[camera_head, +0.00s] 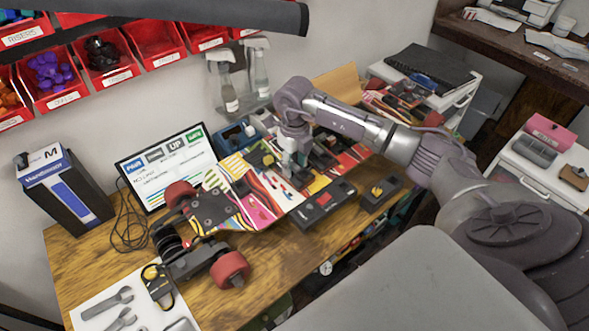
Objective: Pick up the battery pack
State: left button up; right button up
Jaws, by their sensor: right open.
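A flat black box with small red marks, which looks like the battery pack (323,204), lies near the front edge of the wooden workbench. It is beside the colourful skateboard deck (255,197). My right arm reaches in from the right. My right gripper (294,172) points down over the far part of the deck, behind and left of the black box and apart from it. Its fingers are open; they are small here, and whether they touch anything below is hard to tell. My left gripper is not in view.
A smaller black tray with a yellow item (380,193) is right of the box. Red wheels (230,270) are on the skateboard's near end. A monitor (168,165), spray bottles (225,85) and red wall bins (105,58) stand behind. Tools lie on a white mat (90,303).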

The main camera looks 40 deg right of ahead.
grip_shut()
dwell(0.4)
jog(key=shift+s+r+b, duration=0.3)
jog(key=shift+s+r, duration=0.05)
jog(key=shift+s, duration=0.05)
jog(key=s+d+r+b, duration=0.1)
jog(key=s+r+b, duration=0.2)
jog(key=s+r, duration=0.4)
jog(key=s, duration=0.6)
jog(key=shift+r, duration=0.1)
